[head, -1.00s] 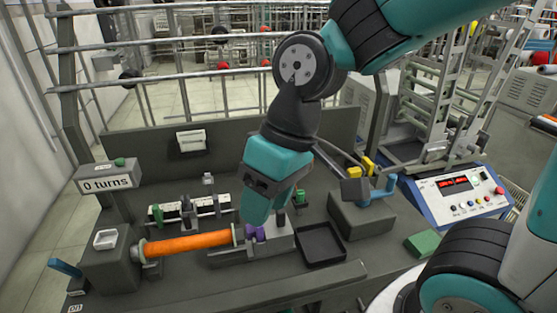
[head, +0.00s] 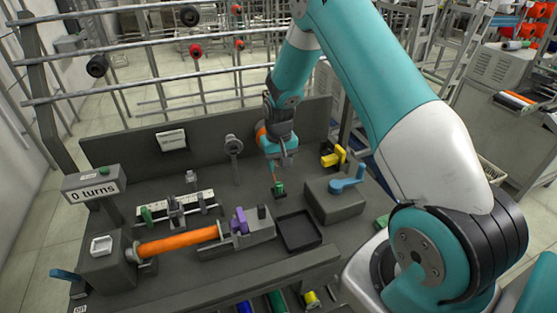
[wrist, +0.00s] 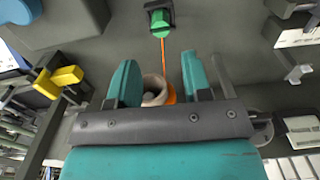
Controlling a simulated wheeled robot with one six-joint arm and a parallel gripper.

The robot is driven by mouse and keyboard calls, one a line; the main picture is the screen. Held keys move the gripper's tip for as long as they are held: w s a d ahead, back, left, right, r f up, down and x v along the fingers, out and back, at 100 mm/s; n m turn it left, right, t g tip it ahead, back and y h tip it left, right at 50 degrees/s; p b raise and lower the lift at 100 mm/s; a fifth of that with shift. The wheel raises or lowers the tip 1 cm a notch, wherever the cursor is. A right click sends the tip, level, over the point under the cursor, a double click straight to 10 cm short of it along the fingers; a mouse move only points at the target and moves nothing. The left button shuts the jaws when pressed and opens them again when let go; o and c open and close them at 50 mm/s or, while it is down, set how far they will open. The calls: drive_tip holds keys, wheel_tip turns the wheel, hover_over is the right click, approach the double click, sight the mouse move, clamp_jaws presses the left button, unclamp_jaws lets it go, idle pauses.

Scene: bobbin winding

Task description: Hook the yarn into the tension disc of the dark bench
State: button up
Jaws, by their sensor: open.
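The dark bench (head: 205,283) fills the head view. A grey round disc on a post, seemingly the tension disc (head: 233,145), stands near its back panel, left of my gripper (head: 279,158). A partly hidden grey round part shows at the right in the wrist view (wrist: 260,128). The orange yarn (wrist: 164,58) runs as a thin line from a pale-cored orange cone (wrist: 154,84) to a green clip (wrist: 160,24). The clip also shows below my gripper in the head view (head: 279,188). My gripper is open; the cone appears between its fingers, with contact unclear.
A grey box with a blue lever (head: 346,180) and a yellow part (head: 333,157) stand to the right. A black tray (head: 299,232) lies in front. An orange rod (head: 180,242) and a purple clamp (head: 239,220) are front left. The back panel (head: 215,135) is close behind.

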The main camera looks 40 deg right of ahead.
sight(279, 184)
wheel_tip(279, 184, down, 8)
drive_tip(key=b, duration=0.5)
drive_tip(key=c, duration=0.7)
wheel_tip(279, 184, up, 5)
drive_tip(key=p, duration=0.3)
drive_tip(key=shift+f, duration=0.1)
drive_tip(key=shift+c, duration=0.2)
drive_tip(key=shift+f, duration=0.1)
